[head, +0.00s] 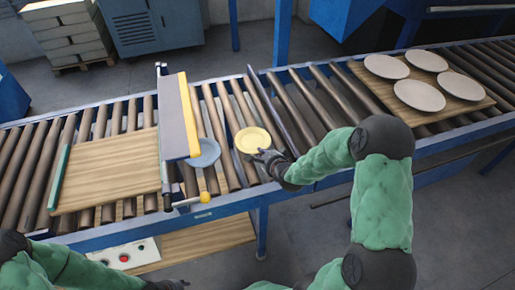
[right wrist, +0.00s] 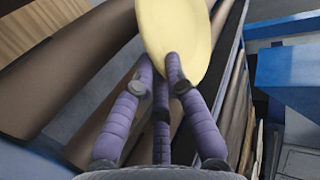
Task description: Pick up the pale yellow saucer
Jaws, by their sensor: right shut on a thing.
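The pale yellow saucer (head: 253,140) is above the rollers in the middle of the head view. My right gripper (head: 268,156) is at its near right edge and shut on its rim. In the right wrist view the saucer (right wrist: 185,30) fills the top middle, and the purple fingers of my right gripper (right wrist: 165,65) meet at its lower edge. I cannot tell from the frames how far the saucer is off the rollers. My left arm shows at the lower left of the head view; its gripper's fingers cannot be made out.
A blue-grey plate (head: 204,153) is beside the yellow-edged barrier (head: 181,115), left of the saucer. A wooden board (head: 110,170) lies on the left rollers. Several pale plates (head: 419,95) rest on a wooden board (head: 365,78) at right. A blue rail divides the rollers right of the saucer.

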